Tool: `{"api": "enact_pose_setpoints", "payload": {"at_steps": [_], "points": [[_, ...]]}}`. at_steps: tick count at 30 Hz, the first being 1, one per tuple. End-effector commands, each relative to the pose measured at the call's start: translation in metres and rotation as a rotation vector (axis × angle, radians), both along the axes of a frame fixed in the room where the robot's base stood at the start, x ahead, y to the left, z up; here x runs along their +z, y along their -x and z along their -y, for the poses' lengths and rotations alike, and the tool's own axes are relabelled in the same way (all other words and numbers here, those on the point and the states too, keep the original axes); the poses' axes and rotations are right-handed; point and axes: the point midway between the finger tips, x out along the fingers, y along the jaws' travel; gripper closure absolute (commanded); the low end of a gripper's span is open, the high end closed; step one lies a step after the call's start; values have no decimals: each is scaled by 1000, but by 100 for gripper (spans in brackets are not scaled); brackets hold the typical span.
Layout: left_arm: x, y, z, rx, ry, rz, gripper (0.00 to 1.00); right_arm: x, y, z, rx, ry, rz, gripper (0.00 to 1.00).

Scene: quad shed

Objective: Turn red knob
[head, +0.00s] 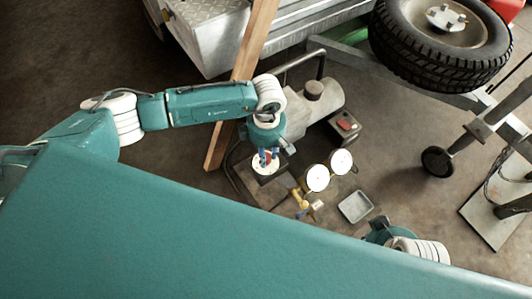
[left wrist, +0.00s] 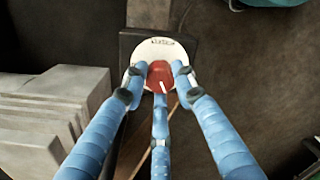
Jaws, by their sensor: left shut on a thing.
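The red knob (left wrist: 161,75) sits on a round white dial plate (left wrist: 150,50) in the left wrist view. A white mark shows on the knob's lower edge. My left gripper (left wrist: 158,84) has its blue fingers closed around the knob, with one at each side and one below. In the head view my left gripper (head: 266,155) points down over the white dial plate (head: 266,166), and the fingers mostly hide the knob.
Two round gauges (head: 316,178) and yellow brass fittings (head: 299,199) stand right of the dial. A small metal tray (head: 356,207) lies on the floor. A wooden plank (head: 240,80) leans behind my left arm. A tyre (head: 440,45) is at the upper right.

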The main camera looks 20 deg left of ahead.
Motion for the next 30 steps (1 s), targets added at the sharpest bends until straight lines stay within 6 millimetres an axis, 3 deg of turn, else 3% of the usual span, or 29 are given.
{"api": "enact_pose_setpoints", "payload": {"at_steps": [16, 17, 19, 30], "points": [[0, 1, 1, 21, 2, -1, 99, -4, 3, -1, 1, 0, -9, 100], [0, 1, 1, 21, 2, -1, 67, -4, 3, -1, 2, 0, -9, 100], [0, 1, 1, 21, 2, -1, 54, -3, 3, -1, 2, 0, -9, 100], [5, -1, 0, 22, 1, 1, 54, -3, 5, -2, 3, -2, -12, 100]]}}
